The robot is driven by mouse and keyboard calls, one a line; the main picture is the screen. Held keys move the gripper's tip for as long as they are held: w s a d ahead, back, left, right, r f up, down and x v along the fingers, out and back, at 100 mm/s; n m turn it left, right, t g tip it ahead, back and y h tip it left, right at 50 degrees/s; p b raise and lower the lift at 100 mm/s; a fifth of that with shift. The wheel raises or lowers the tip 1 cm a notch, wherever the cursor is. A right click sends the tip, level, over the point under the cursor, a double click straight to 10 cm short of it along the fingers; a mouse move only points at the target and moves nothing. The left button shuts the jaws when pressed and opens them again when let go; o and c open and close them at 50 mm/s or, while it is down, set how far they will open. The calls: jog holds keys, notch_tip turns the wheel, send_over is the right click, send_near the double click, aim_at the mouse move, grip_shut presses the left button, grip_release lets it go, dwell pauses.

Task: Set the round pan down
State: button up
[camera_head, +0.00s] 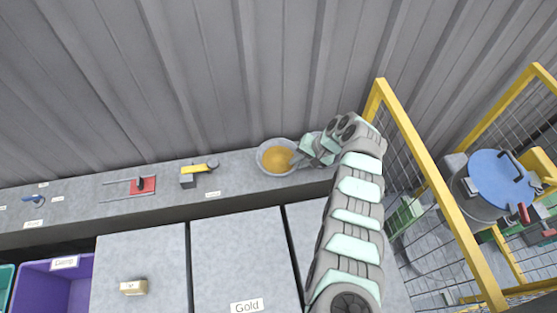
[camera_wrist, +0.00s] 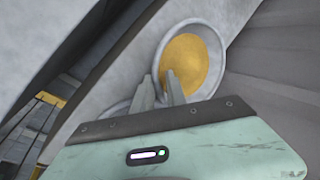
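The round grey pan (camera_head: 262,163) holds golden-yellow powder (camera_head: 278,159). It is at the grey shelf along the wall in the head view, and I cannot tell whether its base touches the shelf. The wrist view shows the pan (camera_wrist: 218,50) ahead of my fingers. My gripper (camera_head: 294,157) is at the pan's right side. In the wrist view my gripper's fingers (camera_wrist: 159,76) stand a little apart, one on each side of the near rim. I cannot tell whether they press on it.
Another round grey rim (camera_wrist: 114,107) shows partly behind my fingers. A yellow-and-grey tool (camera_head: 199,169) and a red block (camera_head: 142,185) lie farther left on the shelf. A yellow-framed mesh fence (camera_head: 415,145) stands to the right. The shelf between tool and pan is clear.

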aim_at(279, 160)
jog(key=shift+b+x, duration=0.6)
jog(key=shift+x, duration=0.6)
jog(key=shift+c, duration=0.6)
grip_shut()
